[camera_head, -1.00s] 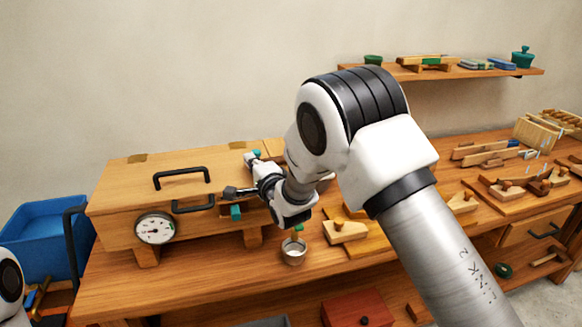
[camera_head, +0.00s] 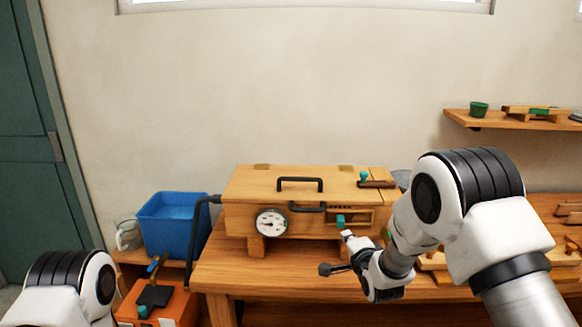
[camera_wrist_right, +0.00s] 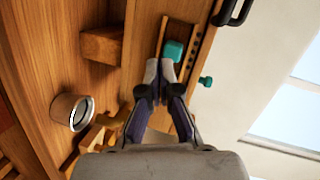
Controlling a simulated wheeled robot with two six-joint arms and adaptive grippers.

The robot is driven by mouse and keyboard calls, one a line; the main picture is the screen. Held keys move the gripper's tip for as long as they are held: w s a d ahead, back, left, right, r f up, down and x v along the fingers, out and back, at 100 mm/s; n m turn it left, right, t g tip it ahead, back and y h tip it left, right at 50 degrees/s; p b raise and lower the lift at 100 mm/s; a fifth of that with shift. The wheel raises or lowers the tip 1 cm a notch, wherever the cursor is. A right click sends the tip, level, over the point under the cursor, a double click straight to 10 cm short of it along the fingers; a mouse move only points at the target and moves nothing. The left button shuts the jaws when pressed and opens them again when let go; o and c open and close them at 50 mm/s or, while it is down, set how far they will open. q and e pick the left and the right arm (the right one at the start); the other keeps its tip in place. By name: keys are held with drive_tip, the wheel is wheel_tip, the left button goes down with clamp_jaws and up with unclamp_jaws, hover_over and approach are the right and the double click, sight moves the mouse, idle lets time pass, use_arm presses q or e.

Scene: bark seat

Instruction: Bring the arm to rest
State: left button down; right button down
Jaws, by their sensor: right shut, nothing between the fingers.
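My right arm comes in from the right in the head view. Its gripper (camera_head: 348,237) is shut and empty at the front of the wooden box (camera_head: 250,190), just below a teal knob (camera_head: 341,221). In the right wrist view the two fingertips (camera_wrist_right: 160,72) are together, close to the teal knob (camera_wrist_right: 173,50) in its slot; I cannot tell whether they touch it. My left arm shows only as a white and black joint at the lower left of the head view; its gripper is out of sight.
The box has a dial (camera_head: 271,223) and stands on the wooden bench (camera_head: 222,277). A blue tub (camera_head: 172,222) and an orange unit (camera_head: 180,306) are to its left. A metal cup (camera_wrist_right: 72,112) shows in the wrist view. A wall shelf (camera_head: 480,122) is at the right.

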drive_tip(key=s+d+f+n+g, duration=0.3)
drive_tip(key=s+f+n+g, duration=0.45)
drive_tip(key=s+f, duration=1.5)
drive_tip(key=s+f+n+g, duration=0.3)
drive_tip(key=s+g, duration=0.1)
drive_tip(key=s, duration=0.8)
drive_tip(key=s+f+n+g, duration=0.3)
drive_tip(key=s+n+g, duration=0.1)
drive_tip(key=s, duration=0.9)
drive_tip(key=shift+d+f+h, duration=0.3)
drive_tip(key=shift+d+f, duration=0.1)
drive_tip(key=shift+d, duration=0.05)
